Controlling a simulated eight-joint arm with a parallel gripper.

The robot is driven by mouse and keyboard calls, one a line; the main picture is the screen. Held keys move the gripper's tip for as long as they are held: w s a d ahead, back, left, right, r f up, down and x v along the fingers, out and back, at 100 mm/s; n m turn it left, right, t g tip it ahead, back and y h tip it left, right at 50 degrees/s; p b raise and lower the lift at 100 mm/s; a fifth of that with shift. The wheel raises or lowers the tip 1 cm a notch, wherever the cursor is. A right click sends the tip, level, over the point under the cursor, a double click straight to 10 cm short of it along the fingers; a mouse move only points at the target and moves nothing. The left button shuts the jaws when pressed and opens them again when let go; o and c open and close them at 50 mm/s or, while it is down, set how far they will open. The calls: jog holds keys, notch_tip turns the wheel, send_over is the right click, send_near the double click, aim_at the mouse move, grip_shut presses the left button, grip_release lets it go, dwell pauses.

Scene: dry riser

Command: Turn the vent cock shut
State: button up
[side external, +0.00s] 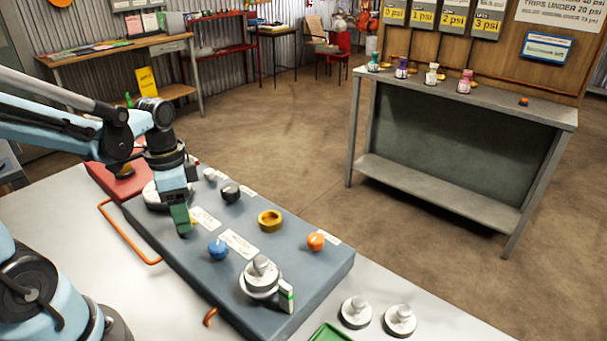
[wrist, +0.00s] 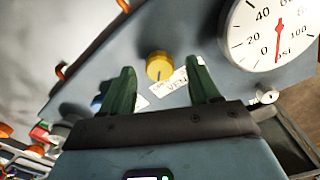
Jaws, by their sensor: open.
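My gripper (side external: 182,220) hangs over the grey panel (side external: 200,262), its green fingers pointing down. In the wrist view the fingers (wrist: 162,82) stand wide apart with nothing between their tips. A round yellow knob (wrist: 159,66) with a dark mark shows beyond the fingertips, roughly centred between them, not gripped. It sits beside a white label (wrist: 172,84) whose words I cannot read for sure, so I cannot confirm that it is the vent cock. In the side view, my gripper mostly hides this knob; only a small yellow part shows beside the label.
A white gauge (wrist: 268,35) has its red needle near 0. An orange rail (side external: 128,236) runs along the panel's left edge.

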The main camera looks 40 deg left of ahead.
jog(key=shift+f, duration=0.5)
jog(key=c, duration=1)
jog(key=shift+c, duration=0.2)
